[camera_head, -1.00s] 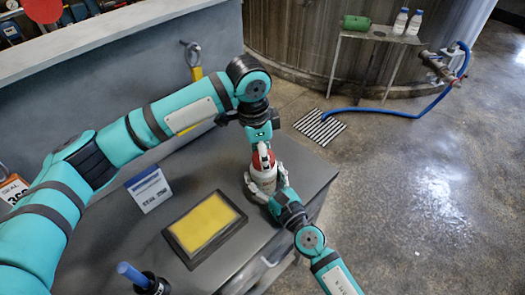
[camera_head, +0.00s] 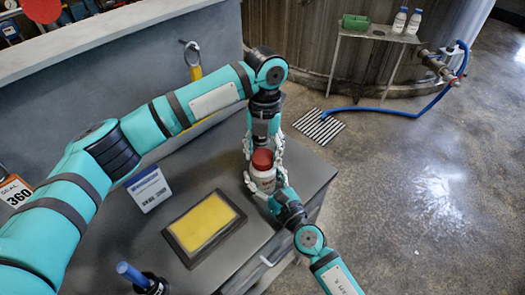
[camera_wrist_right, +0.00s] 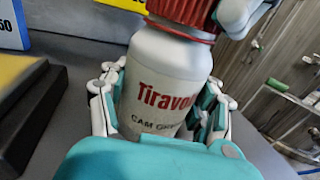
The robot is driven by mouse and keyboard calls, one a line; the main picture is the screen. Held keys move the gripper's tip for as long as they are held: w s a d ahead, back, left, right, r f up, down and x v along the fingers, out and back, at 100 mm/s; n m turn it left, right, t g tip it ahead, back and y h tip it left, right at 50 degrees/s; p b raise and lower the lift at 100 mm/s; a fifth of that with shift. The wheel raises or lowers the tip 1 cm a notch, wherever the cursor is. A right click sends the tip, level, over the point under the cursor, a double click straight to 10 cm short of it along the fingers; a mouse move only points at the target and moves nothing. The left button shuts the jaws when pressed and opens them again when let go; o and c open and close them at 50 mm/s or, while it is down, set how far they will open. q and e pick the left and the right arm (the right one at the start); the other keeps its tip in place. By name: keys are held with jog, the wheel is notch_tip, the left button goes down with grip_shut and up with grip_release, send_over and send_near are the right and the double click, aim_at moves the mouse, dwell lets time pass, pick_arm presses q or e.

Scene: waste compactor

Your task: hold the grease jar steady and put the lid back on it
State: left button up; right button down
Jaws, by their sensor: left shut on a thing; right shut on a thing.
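The grease jar (camera_head: 264,186) is a white bottle with red lettering, upright over the dark bench. My right gripper (camera_head: 266,194) is shut around its body; in the right wrist view its fingers flank the jar (camera_wrist_right: 165,85). The ribbed red lid (camera_head: 262,160) sits at the jar's mouth, in line with it; the lid (camera_wrist_right: 187,12) is cut off by the top edge of the wrist view. Whether its thread is engaged cannot be told. My left gripper (camera_head: 264,150) comes from above, shut on the lid with a finger on each side.
A yellow pad in a black tray (camera_head: 168,237) lies on the bench (camera_head: 160,210), left of the jar. A white and blue label card (camera_head: 149,188) stands behind it. A blue-handled tool (camera_head: 133,274) is at the front. Open floor lies to the right.

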pick_arm(q)
jog(key=m, duration=0.4)
jog(key=shift+m+y, duration=0.3)
jog(key=m, duration=0.3)
jog(key=shift+t, duration=0.3)
jog(key=o, duration=0.8)
jog(key=shift+o, duration=0.2)
jog(key=shift+d+r, duration=0.1)
jog(key=shift+r, duration=2.2)
jog(key=shift+c, duration=0.3)
